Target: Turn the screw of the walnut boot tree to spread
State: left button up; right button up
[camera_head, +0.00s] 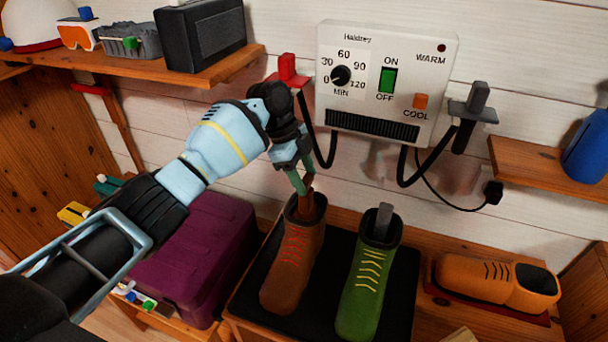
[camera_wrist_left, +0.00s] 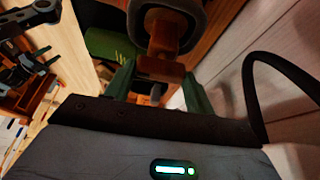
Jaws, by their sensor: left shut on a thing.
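My left gripper (camera_head: 301,183) comes down over the brown boot (camera_head: 292,262) with orange laces, its green fingers at the boot's opening. They are shut on the reddish-brown knob of the walnut boot tree (camera_head: 312,205), which stands up out of that boot. In the left wrist view the knob of the boot tree (camera_wrist_left: 160,68) lies between the two fingers (camera_wrist_left: 158,88). The rest of the tree is hidden inside the boot, so its spread cannot be seen. My right gripper does not show in the head view.
A green boot (camera_head: 365,285) with a grey insert stands close on the right, on the same black mat (camera_head: 403,285). A dryer box (camera_head: 385,85) with hoses hangs behind. A purple case (camera_head: 190,255) is at left; an orange boot (camera_head: 490,281) lies at right.

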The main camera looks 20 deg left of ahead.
pick_arm(q)
jog(key=shift+f, duration=0.1)
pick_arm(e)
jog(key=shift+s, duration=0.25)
pick_arm(q)
jog(key=o, duration=1)
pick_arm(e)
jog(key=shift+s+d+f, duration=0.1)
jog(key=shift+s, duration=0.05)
pick_arm(q)
jog(key=v, duration=0.8)
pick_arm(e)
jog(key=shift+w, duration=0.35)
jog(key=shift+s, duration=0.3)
pick_arm(q)
jog(key=shift+s+f, duration=0.1)
jog(key=shift+f, duration=0.05)
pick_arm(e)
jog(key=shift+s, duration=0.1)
